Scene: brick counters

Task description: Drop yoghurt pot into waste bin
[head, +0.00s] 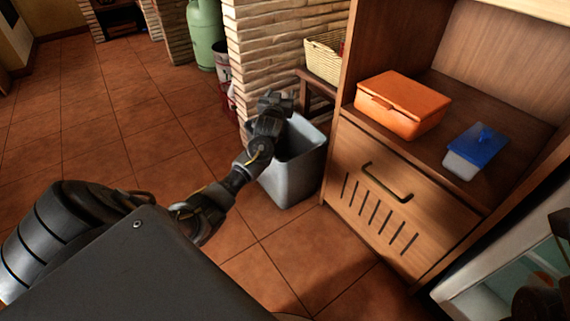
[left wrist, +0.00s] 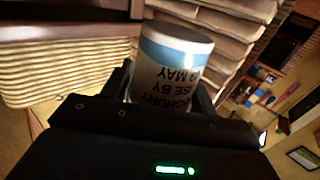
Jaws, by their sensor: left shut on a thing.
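The yoghurt pot (left wrist: 172,65), white with a blue band and printed lettering, sits between the fingers of my left gripper (left wrist: 170,88) in the left wrist view. The left gripper is shut on it, and the lettering appears upside down there. In the head view my left gripper (head: 275,102) is over the back left part of the grey waste bin (head: 292,178). The pot is hidden by the gripper and arm in the head view. The bin stands open on the tiled floor, its inside partly covered by my arm. My right gripper cannot be made out.
A wooden cabinet (head: 385,205) stands right of the bin, with an orange box (head: 402,105) and a blue-lidded container (head: 474,152) on its shelf. A brick pillar (head: 280,45) and a wicker basket (head: 324,57) are behind the bin. The floor at left is clear.

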